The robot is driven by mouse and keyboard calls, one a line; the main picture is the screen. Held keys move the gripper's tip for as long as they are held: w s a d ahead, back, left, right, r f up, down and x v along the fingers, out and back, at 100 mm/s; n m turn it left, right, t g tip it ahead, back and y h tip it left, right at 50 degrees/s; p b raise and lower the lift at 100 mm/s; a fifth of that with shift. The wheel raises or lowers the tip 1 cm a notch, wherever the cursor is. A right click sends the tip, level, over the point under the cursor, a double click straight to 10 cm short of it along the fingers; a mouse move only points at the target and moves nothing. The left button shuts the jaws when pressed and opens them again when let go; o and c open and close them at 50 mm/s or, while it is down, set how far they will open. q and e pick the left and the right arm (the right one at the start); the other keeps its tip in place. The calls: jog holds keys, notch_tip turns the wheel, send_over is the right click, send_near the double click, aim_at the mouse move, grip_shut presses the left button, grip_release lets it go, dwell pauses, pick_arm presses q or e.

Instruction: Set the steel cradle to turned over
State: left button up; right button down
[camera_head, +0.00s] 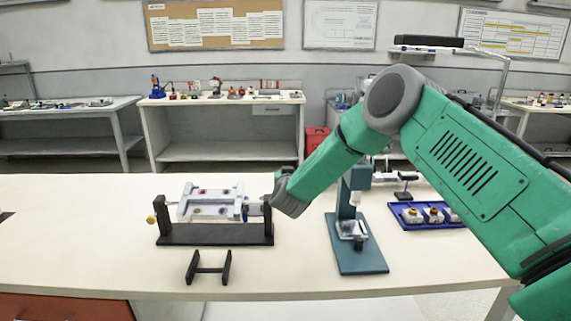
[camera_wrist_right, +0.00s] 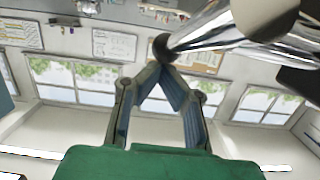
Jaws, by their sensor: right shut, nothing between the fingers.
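The steel cradle (camera_head: 212,202) is a pale silver plate with holes, hung between the two uprights of a black stand (camera_head: 214,235) on the table in the head view. Its holed face shows, and small coloured parts are on or in it. A yellow knob (camera_head: 151,219) is on the stand's left upright. My right arm comes in from the right, with its wrist beside the right upright. My right gripper (camera_wrist_right: 158,66) is shut and empty in the wrist view, its tips close to a dark round end (camera_wrist_right: 163,47) of a shiny metal bar; contact is unclear. My left gripper is out of view.
A small black H-shaped rest (camera_head: 208,268) lies in front of the stand. A teal press (camera_head: 358,257) stands to the right, partly behind my arm. A blue tray (camera_head: 427,225) with several parts is further right. The table's front left is clear.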

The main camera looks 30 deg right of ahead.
jog(key=shift+w+d+f+g+y+p, duration=0.25)
jog(key=shift+w+f+g+y+p, duration=0.25)
jog(key=shift+g+p, duration=0.3)
jog(key=shift+d+f, duration=0.1)
jog(key=shift+f, duration=0.6)
jog(key=shift+w+f, duration=0.1)
jog(key=shift+d+r+p, duration=0.1)
jog(key=shift+r+p, duration=0.35)
jog(key=shift+p, duration=0.05)
notch_tip(320, 180, up, 4)
jog(key=p, duration=0.2)
jog(key=shift+w+d+f+p, duration=0.15)
jog(key=shift+f+p, duration=0.05)
jog(key=shift+p, duration=0.15)
jog(key=v, duration=0.8)
jog(key=shift+r+b, duration=0.25)
jog(key=shift+b, duration=0.05)
jog(key=shift+s+a+r, duration=0.15)
jog(key=shift+s+a, duration=0.1)
jog(key=shift+s, duration=0.25)
